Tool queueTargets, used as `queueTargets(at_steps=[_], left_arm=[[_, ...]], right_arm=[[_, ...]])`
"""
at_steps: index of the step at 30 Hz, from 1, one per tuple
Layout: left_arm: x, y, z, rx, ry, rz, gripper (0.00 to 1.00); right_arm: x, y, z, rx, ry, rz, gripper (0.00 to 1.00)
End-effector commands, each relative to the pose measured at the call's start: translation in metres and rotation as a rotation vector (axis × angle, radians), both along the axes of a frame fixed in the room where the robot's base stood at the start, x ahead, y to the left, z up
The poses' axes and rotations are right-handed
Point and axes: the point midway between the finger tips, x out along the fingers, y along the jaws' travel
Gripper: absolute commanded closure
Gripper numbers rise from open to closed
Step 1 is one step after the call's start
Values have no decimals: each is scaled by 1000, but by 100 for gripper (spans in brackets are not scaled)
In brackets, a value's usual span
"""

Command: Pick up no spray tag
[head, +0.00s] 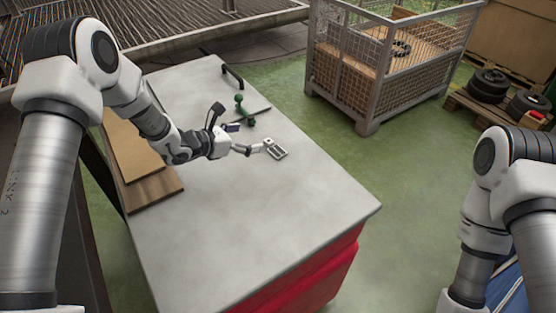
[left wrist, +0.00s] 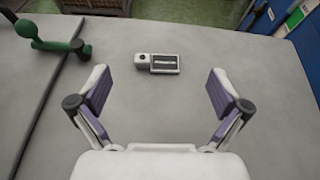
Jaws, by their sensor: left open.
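My left gripper (head: 250,138) is over the table just beside the tag. Its two purple-padded fingers are spread wide and empty in the left wrist view (left wrist: 159,88). The tag is apart from both fingers. My right arm is at the right edge of the head view, but its gripper is out of view.
The grey table (head: 270,230) is clear towards its near end. A green handle-like part (head: 240,104) stands on it behind the tag. Brown boards (head: 135,150) lie along the left edge. A mesh crate (head: 370,70) stands on the floor beyond.

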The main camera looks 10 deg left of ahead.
Motion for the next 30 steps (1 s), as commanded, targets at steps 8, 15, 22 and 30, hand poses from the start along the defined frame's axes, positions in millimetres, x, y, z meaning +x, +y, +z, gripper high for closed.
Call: queueTargets(at_steps=[8,15,22,30], left_arm=[[2,-1,-66,2,0,-2,0],[24,-19,-72,3,0,-3,0],[53,-41,-86,2,1,-4,0],[58,-44,-89,1,0,-1,4]], right_arm=[[0,0,-64,0,0,0,34],[0,0,-54,0,-1,0,34],[0,0,-45,0,-1,0,34],[0,0,-46,0,0,0,34]])
